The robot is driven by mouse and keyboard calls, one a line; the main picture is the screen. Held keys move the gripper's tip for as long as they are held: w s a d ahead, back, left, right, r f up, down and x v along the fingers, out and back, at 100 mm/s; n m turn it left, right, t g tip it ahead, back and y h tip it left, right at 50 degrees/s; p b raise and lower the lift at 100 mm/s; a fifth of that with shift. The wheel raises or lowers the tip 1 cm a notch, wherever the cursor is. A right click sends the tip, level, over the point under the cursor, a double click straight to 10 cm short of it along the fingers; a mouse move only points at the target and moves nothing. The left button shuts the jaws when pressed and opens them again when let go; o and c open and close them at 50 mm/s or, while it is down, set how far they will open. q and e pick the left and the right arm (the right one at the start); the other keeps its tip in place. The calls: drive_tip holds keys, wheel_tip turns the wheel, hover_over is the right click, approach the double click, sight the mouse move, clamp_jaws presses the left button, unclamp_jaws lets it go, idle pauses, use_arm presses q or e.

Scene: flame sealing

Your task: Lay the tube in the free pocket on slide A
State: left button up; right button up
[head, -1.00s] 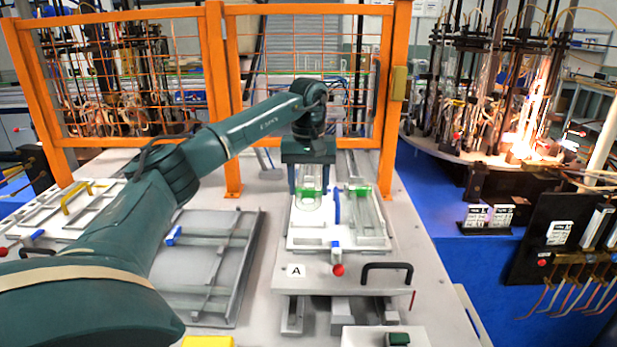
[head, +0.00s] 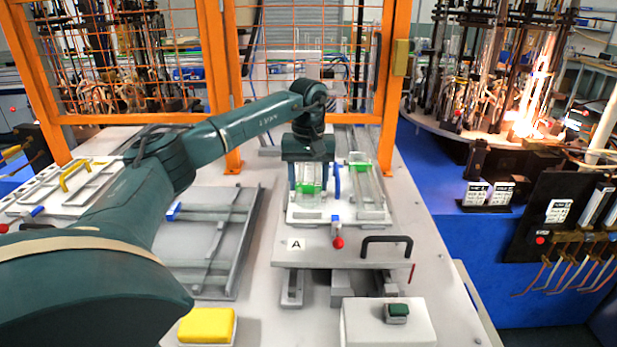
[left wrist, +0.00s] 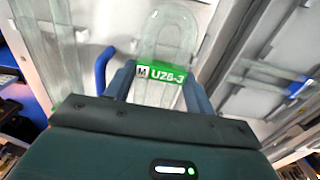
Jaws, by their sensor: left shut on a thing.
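My left gripper (head: 308,182) is shut on a clear glass tube with a green label (head: 308,188). In the left wrist view its label (left wrist: 161,75) sits between the fingers and the rounded end points away. The gripper hangs over the left half of slide A (head: 350,245), a light plate with a white "A" tag. A second clear tube with a green label (head: 369,188) lies in the right pocket. The left pocket is mostly hidden under the gripper and tube. I cannot tell whether the held tube touches it. My right gripper is not in view.
A blue upright piece (head: 337,180) stands between the two tubes. Slide A has a red knob (head: 338,243) and a black handle (head: 387,240) in front. An orange mesh fence (head: 305,60) rises behind. A grey slide (head: 210,235) lies to the left.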

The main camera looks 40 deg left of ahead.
use_arm(q)
drive_tip(key=shift+f, duration=0.3)
idle(0.5)
drive_tip(key=o, duration=1.1)
drive_tip(key=shift+c, duration=0.2)
wheel_tip(320, 180, up, 13)
drive_tip(key=shift+r+b, duration=0.15)
drive_tip(key=shift+b, duration=0.2)
